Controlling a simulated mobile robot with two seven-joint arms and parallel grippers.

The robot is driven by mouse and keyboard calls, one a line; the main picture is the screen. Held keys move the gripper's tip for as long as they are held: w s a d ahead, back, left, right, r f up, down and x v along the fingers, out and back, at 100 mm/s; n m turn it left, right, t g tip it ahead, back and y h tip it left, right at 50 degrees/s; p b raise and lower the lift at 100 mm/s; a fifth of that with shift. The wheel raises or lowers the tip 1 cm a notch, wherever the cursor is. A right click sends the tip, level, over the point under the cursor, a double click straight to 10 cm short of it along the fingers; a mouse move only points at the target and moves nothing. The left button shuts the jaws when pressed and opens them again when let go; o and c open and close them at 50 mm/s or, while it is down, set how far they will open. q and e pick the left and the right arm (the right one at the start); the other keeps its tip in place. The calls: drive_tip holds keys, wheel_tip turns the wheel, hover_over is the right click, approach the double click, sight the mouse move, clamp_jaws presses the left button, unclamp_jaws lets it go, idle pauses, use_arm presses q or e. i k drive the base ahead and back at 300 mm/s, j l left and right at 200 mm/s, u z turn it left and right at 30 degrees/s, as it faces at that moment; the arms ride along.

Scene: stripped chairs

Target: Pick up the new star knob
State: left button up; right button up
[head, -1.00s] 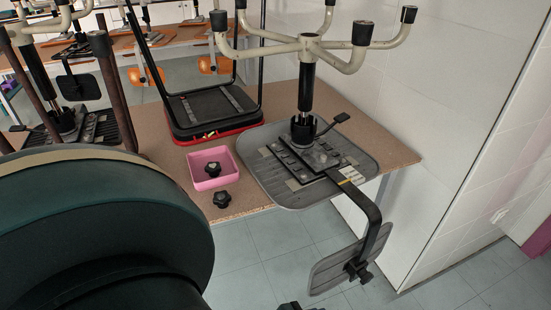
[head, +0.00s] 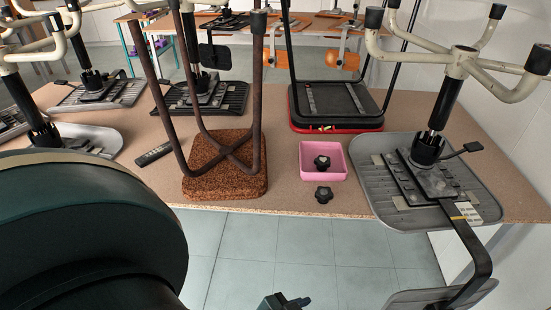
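Two black star knobs show in the head view. One star knob (head: 322,162) lies inside a pink tray (head: 308,174). The other star knob (head: 324,194) lies on the bench top just in front of the tray, near the front edge. They look alike, and I cannot tell from their looks which is new. A dark part at the bottom middle, apparently the end of my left gripper (head: 284,302), is below and apart from the bench edge. Its fingers are too cut off to tell open from shut. My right gripper is not in view.
The brown bench (head: 285,205) carries upturned chair parts. A grey seat with a star base (head: 388,212) stands right of the tray, and a brown cork-like seat (head: 225,185) with upright legs stands left. A black and red seat (head: 335,127) is behind. A remote-like object (head: 154,154) lies further left.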

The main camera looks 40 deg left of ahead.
sight(323, 194)
drive_tip(key=u, duration=0.9)
